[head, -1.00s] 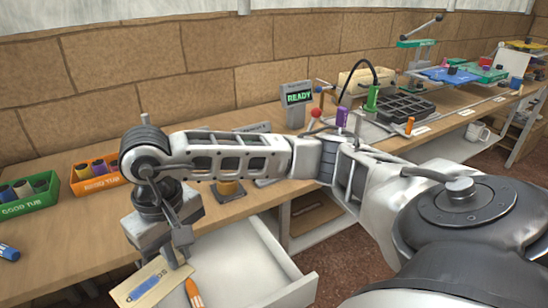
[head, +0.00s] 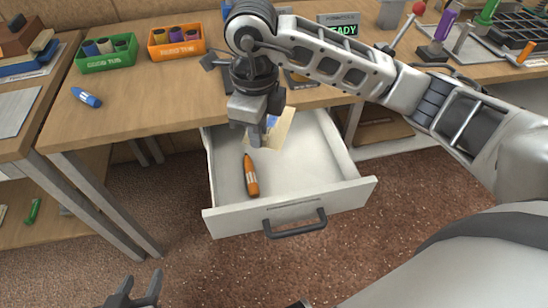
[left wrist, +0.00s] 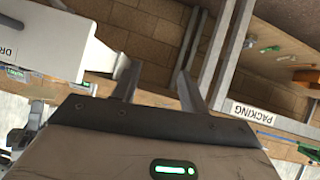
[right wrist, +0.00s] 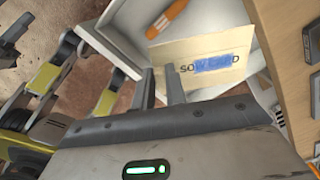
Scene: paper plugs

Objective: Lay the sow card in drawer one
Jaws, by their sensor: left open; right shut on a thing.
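The tan sow card (head: 284,130), with a blue patch, is held over the back part of the open white drawer (head: 330,165). Its lettering shows in the right wrist view (right wrist: 188,48). My right gripper (head: 262,138) is shut on the card's edge and points down. Whether the card touches the drawer floor I cannot tell. The drawer label is only partly visible in the left wrist view, so its number is unreadable. My left gripper (head: 134,292) is open and empty, low in front of the bench, left of the drawer.
Green (head: 106,55) and orange (head: 176,42) tubs stand on the bench behind. A blue marker (head: 87,97) lies at the bench's left. The drawer's right half is clear.

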